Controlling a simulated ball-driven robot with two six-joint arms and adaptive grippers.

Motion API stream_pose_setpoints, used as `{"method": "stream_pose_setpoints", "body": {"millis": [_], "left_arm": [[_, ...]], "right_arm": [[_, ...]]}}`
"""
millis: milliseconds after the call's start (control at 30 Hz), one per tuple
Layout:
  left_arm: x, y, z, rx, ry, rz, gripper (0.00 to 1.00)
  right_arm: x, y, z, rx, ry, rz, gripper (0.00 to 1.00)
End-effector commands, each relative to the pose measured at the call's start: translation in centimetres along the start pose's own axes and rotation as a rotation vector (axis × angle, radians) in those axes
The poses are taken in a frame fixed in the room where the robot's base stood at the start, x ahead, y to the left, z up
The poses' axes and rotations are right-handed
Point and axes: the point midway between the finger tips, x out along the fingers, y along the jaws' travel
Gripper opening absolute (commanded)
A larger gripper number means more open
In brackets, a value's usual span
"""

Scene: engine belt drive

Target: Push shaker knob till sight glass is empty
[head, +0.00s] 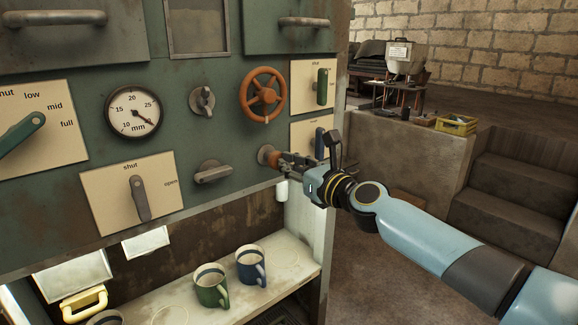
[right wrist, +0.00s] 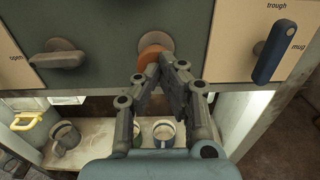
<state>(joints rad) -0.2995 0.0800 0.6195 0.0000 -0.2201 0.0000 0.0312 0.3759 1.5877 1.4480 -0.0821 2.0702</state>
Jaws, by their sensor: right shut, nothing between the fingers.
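The shaker knob appears to be the round orange-brown knob (head: 265,154) low on the green panel. It also shows in the right wrist view (right wrist: 149,56), sticking out from a grey round collar. My right gripper (head: 277,159) is shut and empty, with its fingertips at the front of the knob. In the right wrist view the closed tips (right wrist: 161,68) overlap the knob's lower right edge; whether they touch it I cannot tell. A framed rectangular window (head: 198,26) at the panel top may be the sight glass; its contents are unclear. My left gripper is out of view.
An orange handwheel (head: 262,94), a gauge (head: 134,111) and levers surround the knob. A trough/mug lever (right wrist: 272,55) is right of it. A green mug (head: 211,286) and a blue mug (head: 250,265) stand on the shelf (head: 180,300) below. Steps are at right.

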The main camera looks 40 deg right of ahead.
Motion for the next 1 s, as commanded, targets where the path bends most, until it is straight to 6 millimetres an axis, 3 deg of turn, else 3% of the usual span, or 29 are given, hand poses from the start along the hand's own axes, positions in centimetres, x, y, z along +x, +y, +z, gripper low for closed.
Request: {"method": "stream_pose_setpoints", "body": {"millis": [267,500,1000], "left_arm": [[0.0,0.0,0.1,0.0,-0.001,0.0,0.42],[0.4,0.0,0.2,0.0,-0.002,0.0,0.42],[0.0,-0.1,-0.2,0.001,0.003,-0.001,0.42]], "right_arm": [[0.2,0.0,0.0,0.001,0.0,0.0,0.0],[2.8,0.0,0.0,0.002,0.0,-0.001,0.0],[2.9,0.6,0.2,0.003,-0.002,0.002,0.0]]}}
